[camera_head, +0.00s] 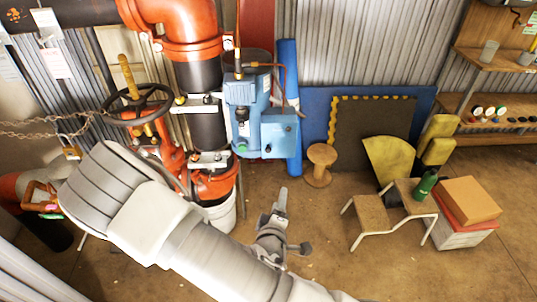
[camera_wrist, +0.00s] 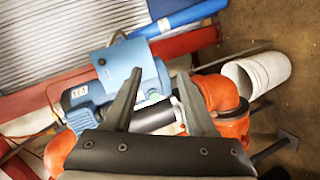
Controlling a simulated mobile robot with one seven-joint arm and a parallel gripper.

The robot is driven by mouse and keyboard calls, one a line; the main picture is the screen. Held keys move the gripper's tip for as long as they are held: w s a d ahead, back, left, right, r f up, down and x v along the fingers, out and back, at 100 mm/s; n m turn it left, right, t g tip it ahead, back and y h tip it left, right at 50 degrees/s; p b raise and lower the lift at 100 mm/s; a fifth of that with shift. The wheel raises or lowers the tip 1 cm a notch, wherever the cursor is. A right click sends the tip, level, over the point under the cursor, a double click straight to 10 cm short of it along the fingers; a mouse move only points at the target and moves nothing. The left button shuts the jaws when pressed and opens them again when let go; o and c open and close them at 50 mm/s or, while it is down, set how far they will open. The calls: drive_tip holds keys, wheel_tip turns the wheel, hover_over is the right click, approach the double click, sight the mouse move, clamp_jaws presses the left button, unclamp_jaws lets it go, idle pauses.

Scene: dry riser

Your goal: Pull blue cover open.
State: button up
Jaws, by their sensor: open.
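The blue pump unit (camera_head: 241,93) is mounted beside the vertical red and black pipe. A blue box-shaped cover (camera_head: 281,133) sits at its lower right and looks closed. In the wrist view the blue cover (camera_wrist: 122,66) lies ahead, partly hidden behind the left finger. My gripper (camera_head: 281,200) is below the cover in the head view, pointing up towards it. In the wrist view my gripper (camera_wrist: 158,76) is open, its two dark fingers apart with nothing held between them. I cannot tell the exact gap from the fingertips to the cover.
A white bucket (camera_head: 222,213) stands under the pipe, left of my gripper. A handwheel (camera_head: 139,105) with chains is at left. A wooden spool (camera_head: 319,165), a step stool (camera_head: 370,217) and stacked boxes (camera_head: 469,203) stand to the right. Some floor near my gripper is clear.

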drive_tip(key=r+n+t+y, duration=0.1)
drive_tip(key=n+t, duration=0.1)
drive_tip(key=n, duration=0.1)
drive_tip(key=n+t+y, duration=0.2)
drive_tip(key=n, duration=0.1)
approach(268, 151)
drive_tip(key=w, duration=0.9)
drive_tip(key=shift+d+p, duration=0.15)
drive_tip(key=shift+p, duration=0.2)
clamp_jaws()
idle(0.9)
